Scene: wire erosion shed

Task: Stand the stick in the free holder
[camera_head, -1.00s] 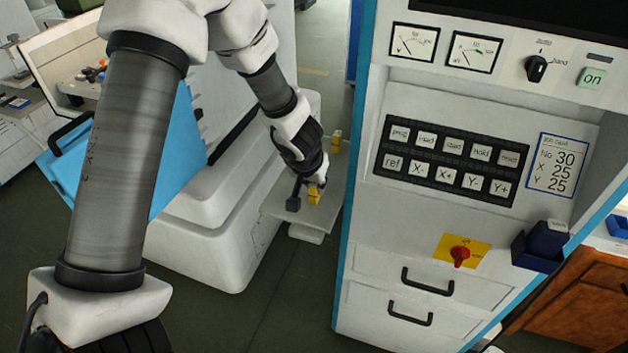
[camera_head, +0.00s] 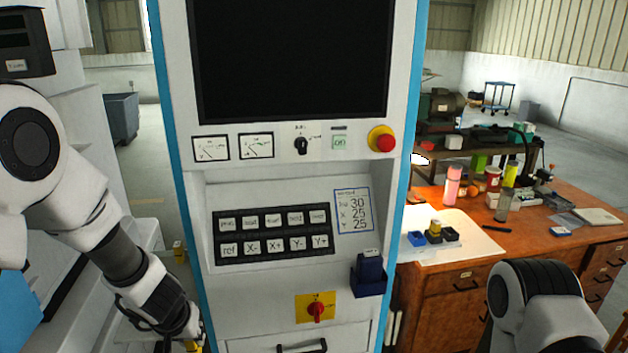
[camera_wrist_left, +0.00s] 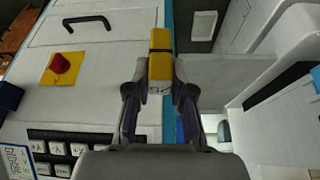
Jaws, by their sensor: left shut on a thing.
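The stick is yellow with a dark band and shows in the left wrist view (camera_wrist_left: 162,75), its near end between the two fingers. My left gripper (camera_wrist_left: 160,88) is shut on it. In the head view, my left gripper (camera_head: 190,334) is low at the left, beside the cabinet, with a bit of the yellow stick (camera_head: 194,346) showing at the bottom edge. On the desk at the right, a small group of holders stands on a white sheet: a blue one (camera_head: 416,239), and dark ones, with a yellow-topped piece (camera_head: 435,228) standing in the middle. My right gripper is not in view.
The control cabinet (camera_head: 200,180) stands between my left gripper and the wooden desk (camera_head: 540,225). A dark blue box (camera_head: 368,277) juts from its front. Bottles (camera_head: 453,185) and tools crowd the desk's back. Another yellow piece (camera_head: 178,251) is left of the cabinet.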

